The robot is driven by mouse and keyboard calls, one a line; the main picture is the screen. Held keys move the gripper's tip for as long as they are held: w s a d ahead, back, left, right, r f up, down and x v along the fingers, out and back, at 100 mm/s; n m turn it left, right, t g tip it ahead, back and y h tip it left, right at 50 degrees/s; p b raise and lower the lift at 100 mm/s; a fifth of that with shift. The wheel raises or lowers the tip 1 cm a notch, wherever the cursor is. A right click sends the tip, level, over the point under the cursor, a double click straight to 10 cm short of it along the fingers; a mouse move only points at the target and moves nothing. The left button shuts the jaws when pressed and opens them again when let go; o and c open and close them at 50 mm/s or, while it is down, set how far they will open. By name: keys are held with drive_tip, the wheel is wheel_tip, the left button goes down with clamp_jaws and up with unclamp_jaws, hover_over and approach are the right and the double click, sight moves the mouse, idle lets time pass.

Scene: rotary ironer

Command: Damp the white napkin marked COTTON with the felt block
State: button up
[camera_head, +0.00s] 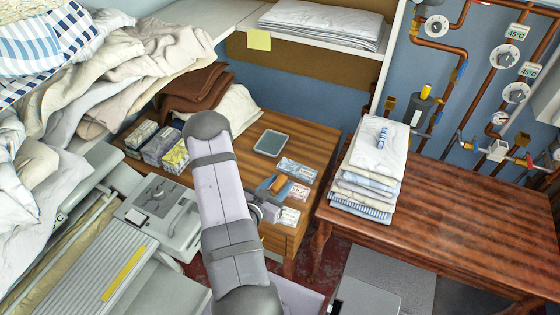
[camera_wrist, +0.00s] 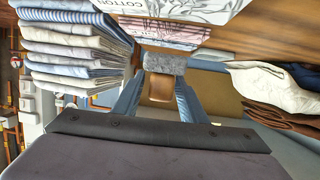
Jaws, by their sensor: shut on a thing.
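My gripper (camera_wrist: 160,90) is shut on the felt block (camera_wrist: 165,63). Its fingers close on the tan wooden handle, and the grey felt face is clear at the far end. In the head view the block (camera_head: 278,184) is beside the arm, left of the pink-marked napkin. The white napkin marked COTTON (camera_wrist: 170,6) lies flat at the top edge of the wrist view, partly cut off. In the head view the front white napkin (camera_head: 289,217) seems to be it, its print too small to read. The felt looks apart from it.
A pink-marked napkin (camera_head: 299,192) and a blue-marked one (camera_head: 296,168) lie behind it in a row. A grey-green tray (camera_head: 270,142) is on the wooden table. Several boxes (camera_head: 160,147) stand left. A linen stack (camera_head: 367,172) stands right.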

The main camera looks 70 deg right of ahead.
sight(281, 185)
drive_tip(key=shift+n+t, duration=0.4)
drive_tip(key=shift+t, duration=0.2)
drive_tip(key=a+r, duration=0.1)
drive_tip(key=s+a+p, duration=0.1)
drive_tip(key=a, duration=0.1)
drive_tip(key=a+r+p, duration=0.1)
drive_tip(key=shift+s+a+r, duration=0.15)
drive_tip(key=shift+a+r, duration=0.2)
drive_tip(key=shift+a, duration=0.05)
drive_tip(key=shift+f, duration=0.15)
drive_tip(key=shift+f+b, duration=2.25)
drive_tip(key=shift+f, duration=0.6)
drive_tip(key=shift+f+b, duration=0.45)
drive_tip(key=shift+f, duration=0.15)
drive_tip(key=shift+r+p, duration=2.85)
drive_tip(key=shift+r, duration=0.75)
